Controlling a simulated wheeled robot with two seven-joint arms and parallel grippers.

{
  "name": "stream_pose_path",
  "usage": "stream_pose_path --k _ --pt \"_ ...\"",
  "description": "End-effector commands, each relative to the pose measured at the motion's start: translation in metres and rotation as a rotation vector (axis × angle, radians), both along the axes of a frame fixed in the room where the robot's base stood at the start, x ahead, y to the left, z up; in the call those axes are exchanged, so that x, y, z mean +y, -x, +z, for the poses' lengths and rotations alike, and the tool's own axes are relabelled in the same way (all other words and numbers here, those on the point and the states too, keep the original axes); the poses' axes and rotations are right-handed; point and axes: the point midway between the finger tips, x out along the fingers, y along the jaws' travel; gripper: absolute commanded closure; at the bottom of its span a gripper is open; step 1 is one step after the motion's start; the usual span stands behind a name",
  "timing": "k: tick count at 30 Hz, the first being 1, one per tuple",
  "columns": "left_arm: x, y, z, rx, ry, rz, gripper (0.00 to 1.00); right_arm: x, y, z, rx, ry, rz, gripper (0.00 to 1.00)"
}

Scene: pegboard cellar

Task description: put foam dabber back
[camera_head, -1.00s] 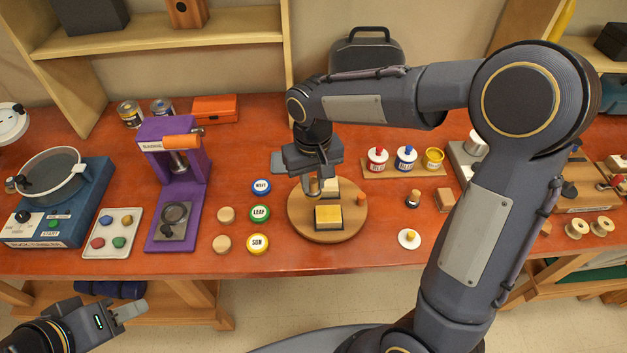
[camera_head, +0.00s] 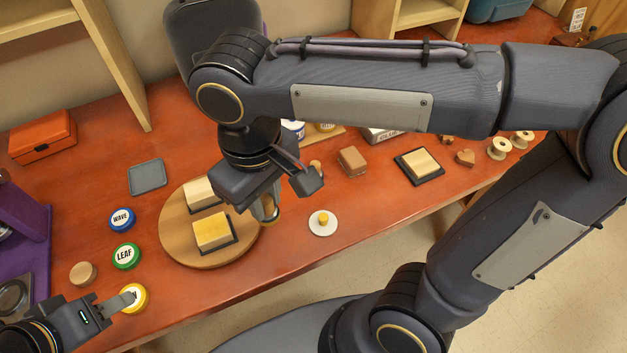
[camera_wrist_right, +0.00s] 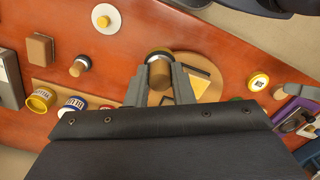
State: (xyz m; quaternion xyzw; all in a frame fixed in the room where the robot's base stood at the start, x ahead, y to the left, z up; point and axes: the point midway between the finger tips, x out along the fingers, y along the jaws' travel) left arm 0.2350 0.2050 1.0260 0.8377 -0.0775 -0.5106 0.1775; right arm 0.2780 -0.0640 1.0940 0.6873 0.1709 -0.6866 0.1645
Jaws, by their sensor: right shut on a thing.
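My right gripper (camera_head: 268,214) is at the right edge of the round wooden board (camera_head: 186,256). It is shut on the foam dabber, whose wooden handle (camera_wrist_right: 159,72) shows between the fingers in the right wrist view. Whether the dabber touches the board is unclear. A white disc (camera_head: 315,228) with a yellow piece on its middle lies to the right of the gripper. A second dabber (camera_wrist_right: 80,66) stands on the table in the wrist view. My left gripper (camera_head: 122,303) is at the lower left, in front of the yellow SUN pad (camera_head: 137,293); its jaw opening is unclear.
A brown block (camera_head: 352,160) is behind the disc. Table between disc and board is clear.

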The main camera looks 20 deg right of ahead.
Motion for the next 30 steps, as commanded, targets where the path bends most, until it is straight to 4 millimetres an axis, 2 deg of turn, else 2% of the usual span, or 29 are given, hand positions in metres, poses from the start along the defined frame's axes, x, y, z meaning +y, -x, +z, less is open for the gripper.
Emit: stream_pose_path --k 2,5,14,18,22,30 --pt "0.0 0.0 -0.006 -0.001 0.0 0.0 0.64 0.001 0.006 -0.003 -0.002 0.004 0.019 0.97" --pt "0.0 0.0 -0.005 -0.001 0.0 0.0 0.64 -0.002 0.001 -0.006 0.0 0.007 0.025 0.97" --pt "0.0 0.0 0.007 -0.001 0.0 0.0 0.64 -0.03 -0.064 -0.036 0.004 0.008 0.021 0.97" --pt "0.0 0.0 0.009 -0.001 0.0 0.0 0.64 -0.04 -0.088 -0.062 0.003 0.009 0.024 0.97" --pt "0.0 0.0 0.01 -0.001 0.0 0.0 0.64 -0.046 -0.103 -0.081 0.001 0.008 0.025 0.97" --pt "0.0 0.0 0.012 -0.001 0.0 0.0 0.64 -0.052 -0.119 -0.101 0.001 0.007 0.025 0.97"
